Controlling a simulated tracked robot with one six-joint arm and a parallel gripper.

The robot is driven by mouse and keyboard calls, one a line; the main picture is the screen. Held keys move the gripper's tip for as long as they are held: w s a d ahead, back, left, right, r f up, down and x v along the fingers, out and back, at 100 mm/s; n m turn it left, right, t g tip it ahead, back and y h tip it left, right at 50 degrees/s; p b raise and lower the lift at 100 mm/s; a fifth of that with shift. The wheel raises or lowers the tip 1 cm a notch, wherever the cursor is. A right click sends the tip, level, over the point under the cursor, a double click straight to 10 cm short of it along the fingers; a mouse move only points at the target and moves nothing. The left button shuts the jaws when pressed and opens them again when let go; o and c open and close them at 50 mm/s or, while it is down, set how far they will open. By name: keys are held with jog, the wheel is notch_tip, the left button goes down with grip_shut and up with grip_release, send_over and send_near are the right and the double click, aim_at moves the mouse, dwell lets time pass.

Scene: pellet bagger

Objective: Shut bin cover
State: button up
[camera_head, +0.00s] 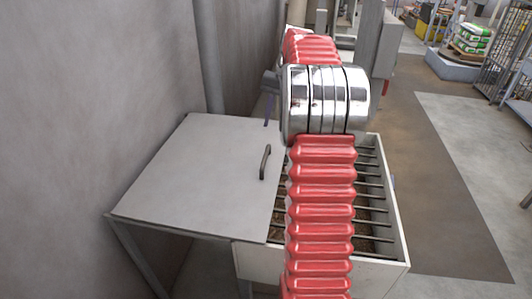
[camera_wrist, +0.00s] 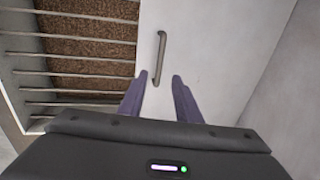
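The flat grey bin cover (camera_head: 190,165) lies level to the left of the bin's opening in the head view and appears pale in the wrist view (camera_wrist: 215,50). Its dark bar handle (camera_head: 265,162) is near the cover's right edge and shows upright in the wrist view (camera_wrist: 161,52). The bin (camera_head: 395,225) is open, with bars across its mouth and brown pellets (camera_wrist: 90,50) below. My gripper (camera_wrist: 160,77) is open, its two purple fingers apart, with the handle's near end between or just beyond their tips. Contact cannot be told. My arm hides part of the bin in the head view.
A grey wall (camera_head: 90,90) runs close along the cover's left, with a vertical pipe (camera_head: 208,55) behind. Open floor (camera_head: 460,160) lies to the right of the bin. Stacked bags (camera_head: 470,38) and a wire cage (camera_head: 500,60) stand far right.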

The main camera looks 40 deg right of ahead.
aim_at(266, 156)
jog(key=f, duration=0.4)
jog(key=w+a+f, duration=0.1)
jog(key=f, duration=0.4)
jog(key=w+f, duration=0.1)
jog(key=f, duration=0.3)
jog(key=shift+a+f, duration=0.2)
jog(key=shift+a, duration=0.15)
jog(key=shift+c, duration=0.3)
grip_shut()
jog(key=shift+a, duration=0.2)
jog(key=shift+d, duration=0.15)
